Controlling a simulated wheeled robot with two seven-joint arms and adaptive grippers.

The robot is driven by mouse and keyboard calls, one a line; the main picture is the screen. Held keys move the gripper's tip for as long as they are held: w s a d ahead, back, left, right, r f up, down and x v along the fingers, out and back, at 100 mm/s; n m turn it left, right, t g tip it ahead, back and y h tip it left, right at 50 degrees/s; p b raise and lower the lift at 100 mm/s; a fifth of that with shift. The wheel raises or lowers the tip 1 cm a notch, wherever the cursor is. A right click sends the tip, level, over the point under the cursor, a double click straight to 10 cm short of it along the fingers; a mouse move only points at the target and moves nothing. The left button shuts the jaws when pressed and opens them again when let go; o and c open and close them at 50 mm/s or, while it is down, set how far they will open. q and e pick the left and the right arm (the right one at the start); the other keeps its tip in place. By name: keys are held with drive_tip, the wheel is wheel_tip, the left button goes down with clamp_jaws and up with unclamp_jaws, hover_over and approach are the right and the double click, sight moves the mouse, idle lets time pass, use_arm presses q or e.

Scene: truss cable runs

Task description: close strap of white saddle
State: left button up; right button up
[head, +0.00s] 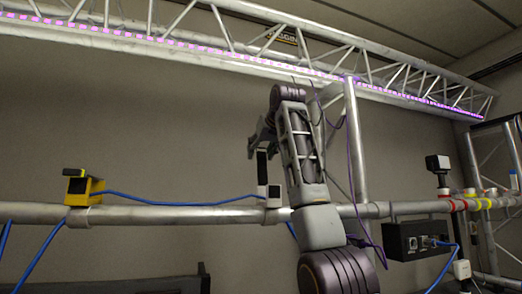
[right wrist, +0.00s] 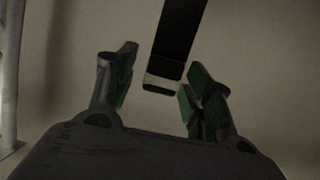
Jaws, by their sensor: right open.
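The white saddle (head: 269,191) sits on the horizontal truss tube, with a blue cable running to it. Its black strap (head: 262,166) stands upright, so the saddle is open. My right gripper (head: 259,137) is just above the strap, its arm covering the area to the right. In the right wrist view my right gripper (right wrist: 160,85) is open, with green pads on its fingers. The black strap (right wrist: 181,40), with a pale band near its end, shows between and beyond the fingers, closer to the right one. I cannot tell whether they touch. My left gripper is not in view.
A yellow saddle (head: 86,188) with a dark top sits further left on the tube (head: 170,217). The blue cable (head: 165,201) spans between the saddles. A vertical post (head: 356,150) and purple cable stand right of my arm. A black connector box (head: 417,240) hangs at right.

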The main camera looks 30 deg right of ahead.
clamp_jaws()
idle(0.3)
drive_tip(key=shift+s, duration=0.1)
